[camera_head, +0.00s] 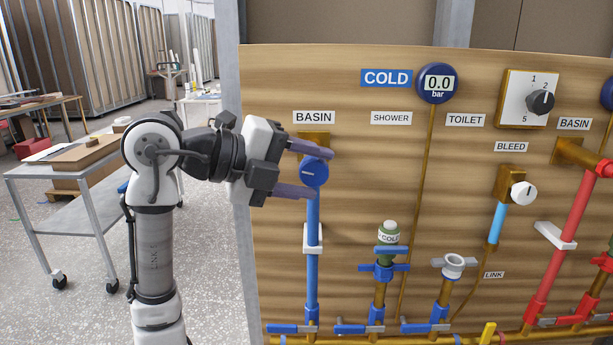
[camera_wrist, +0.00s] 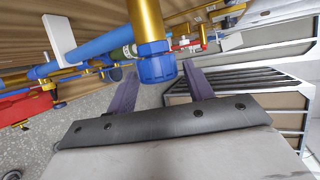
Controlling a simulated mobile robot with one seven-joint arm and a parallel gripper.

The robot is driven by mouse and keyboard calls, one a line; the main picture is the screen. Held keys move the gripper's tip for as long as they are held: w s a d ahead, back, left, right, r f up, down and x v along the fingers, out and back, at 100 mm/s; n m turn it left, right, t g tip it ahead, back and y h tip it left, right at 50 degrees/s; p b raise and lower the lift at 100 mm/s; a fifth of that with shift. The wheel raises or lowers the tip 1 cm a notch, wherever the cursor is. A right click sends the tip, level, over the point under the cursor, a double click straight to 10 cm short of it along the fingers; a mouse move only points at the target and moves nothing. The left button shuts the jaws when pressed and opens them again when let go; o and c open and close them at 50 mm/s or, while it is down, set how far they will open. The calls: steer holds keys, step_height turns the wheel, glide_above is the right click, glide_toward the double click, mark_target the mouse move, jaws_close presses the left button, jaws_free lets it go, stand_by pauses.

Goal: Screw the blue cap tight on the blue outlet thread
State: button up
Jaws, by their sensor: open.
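The blue cap (camera_head: 314,172), with a short white mark on its face, sits on the end of the brass basin outlet (camera_head: 312,139) under the BASIN label. In the wrist view the ribbed blue cap (camera_wrist: 157,66) is on the end of the brass pipe (camera_wrist: 145,20); the thread is hidden. My gripper (camera_head: 322,174) is open, with one purple finger above the cap and one below it. In the wrist view my gripper (camera_wrist: 160,80) has a finger on each side of the cap, with visible gaps. I cannot tell how tight the cap is.
The blue pipe (camera_head: 313,215) runs down the wooden panel (camera_head: 350,220) below the outlet. The COLD pressure gauge (camera_head: 438,83) reads 0.0 bar. The shower stub carries a greenish COLD fitting (camera_head: 388,234). A grey trolley (camera_head: 60,185) stands left of my arm.

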steer(key=c, duration=1)
steer(key=shift+o, duration=0.2)
steer(key=shift+r+y+p, duration=0.25)
steer(key=shift+y+p, duration=0.25)
steer(key=shift+p, duration=0.05)
steer(key=shift+d+m+g+y+p, duration=0.1)
steer(key=shift+m+g+y+p, duration=0.2)
steer(key=shift+m+y+p, duration=0.55)
steer(key=shift+n+y, duration=0.25)
steer(key=shift+n, duration=0.1)
steer(key=shift+r+y+p, duration=0.15)
steer(key=shift+y+p, duration=0.2)
steer(key=shift+y, duration=0.15)
steer(key=shift+w+y+p, duration=0.1)
steer(key=shift+y+p, duration=0.7)
steer(key=shift+y, duration=0.1)
steer(key=shift+d+m, duration=0.1)
steer(key=shift+m, duration=0.3)
